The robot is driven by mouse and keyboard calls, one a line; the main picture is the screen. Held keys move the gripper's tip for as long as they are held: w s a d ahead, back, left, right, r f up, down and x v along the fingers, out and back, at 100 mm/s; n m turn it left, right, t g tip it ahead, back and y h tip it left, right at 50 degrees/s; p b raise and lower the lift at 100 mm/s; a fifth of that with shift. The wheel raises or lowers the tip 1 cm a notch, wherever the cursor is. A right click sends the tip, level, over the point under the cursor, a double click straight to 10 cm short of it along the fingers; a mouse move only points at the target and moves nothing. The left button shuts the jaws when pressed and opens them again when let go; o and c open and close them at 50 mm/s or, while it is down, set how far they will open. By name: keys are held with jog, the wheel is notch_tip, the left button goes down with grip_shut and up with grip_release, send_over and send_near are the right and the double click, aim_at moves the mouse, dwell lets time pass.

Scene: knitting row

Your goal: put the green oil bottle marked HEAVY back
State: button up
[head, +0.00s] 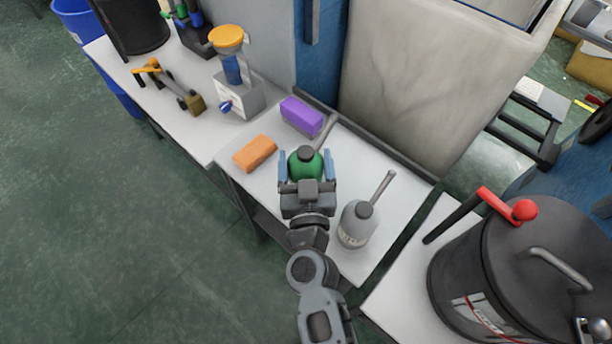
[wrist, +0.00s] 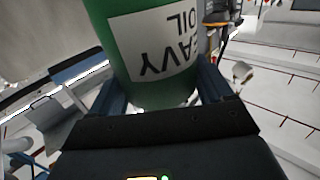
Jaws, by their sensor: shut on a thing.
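The green oil bottle (head: 306,164) has a dark cap and sits between the fingers of my gripper (head: 307,168), over the white table in the head view. In the wrist view the green bottle (wrist: 112,28) fills the top middle, with a white label reading "HEAVY OIL" upside down. My gripper (wrist: 160,95) is shut on it, one blue finger on each side. The bottle's base is hidden in the head view, so I cannot tell whether it touches the table. A grey oil bottle (head: 357,224) with a long spout stands to the right of my gripper.
On the same table (head: 395,205) are an orange block (head: 255,153) at left and a purple block (head: 301,116) behind. A grey machine wall (head: 400,90) rises behind the table. A dark drum (head: 540,270) with a red-knobbed lever (head: 505,205) stands at right.

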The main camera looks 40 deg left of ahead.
jog(key=shift+f+b, duration=1.65)
jog(key=shift+f, duration=0.2)
jog(key=shift+f, duration=0.2)
jog(key=o, duration=1.2)
jog(key=shift+c, duration=0.2)
jog(key=shift+r, duration=0.1)
jog(key=shift+r, duration=0.1)
jog(key=p+v, duration=0.1)
jog(key=v, duration=1.1)
